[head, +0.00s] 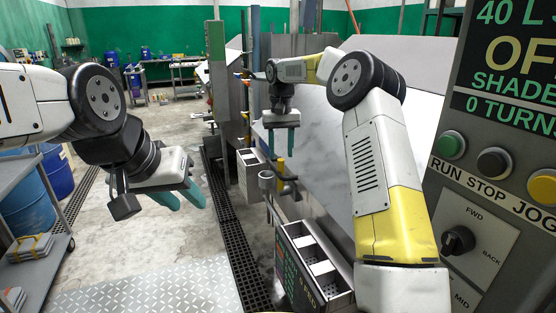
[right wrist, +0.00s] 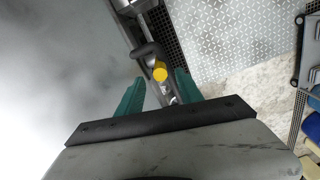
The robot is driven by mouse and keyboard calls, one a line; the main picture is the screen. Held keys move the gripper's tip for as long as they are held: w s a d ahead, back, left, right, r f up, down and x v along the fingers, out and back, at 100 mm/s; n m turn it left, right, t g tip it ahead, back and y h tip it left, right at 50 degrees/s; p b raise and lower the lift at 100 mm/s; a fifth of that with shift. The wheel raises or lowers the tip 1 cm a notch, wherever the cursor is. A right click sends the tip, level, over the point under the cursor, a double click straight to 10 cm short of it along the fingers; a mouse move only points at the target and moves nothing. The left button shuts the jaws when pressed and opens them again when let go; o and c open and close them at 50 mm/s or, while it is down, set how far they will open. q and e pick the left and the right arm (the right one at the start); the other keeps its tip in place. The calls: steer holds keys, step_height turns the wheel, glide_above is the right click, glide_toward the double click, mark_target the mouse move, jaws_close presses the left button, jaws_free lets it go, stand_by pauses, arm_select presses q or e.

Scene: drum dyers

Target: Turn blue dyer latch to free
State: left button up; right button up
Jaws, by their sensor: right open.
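My right gripper (head: 280,143) is open, its teal fingers pointing down beside the large grey metal dyer body (head: 318,135). In the right wrist view, the open right gripper (right wrist: 160,88) has a dark bar with a yellow knob (right wrist: 160,72) showing between and beyond its fingertips. Contact cannot be seen. In the head view, a grey pipe fitting with a yellow part (head: 287,187) stands below the right gripper. I cannot tell for sure which part is the blue dyer latch. My left gripper (head: 182,200) is open and empty over the floor at left.
A control panel (head: 490,170) with buttons and a FWD/BACK knob stands at right. A grey box with white compartments (head: 312,262) is at the lower middle. Blue drums (head: 25,200) and a grey cart (head: 35,250) are at left. The floor between is clear, with a drain grate.

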mark_target(281, 160)
steer(key=shift+f, duration=2.05)
jaws_close()
steer(key=shift+r, duration=0.1)
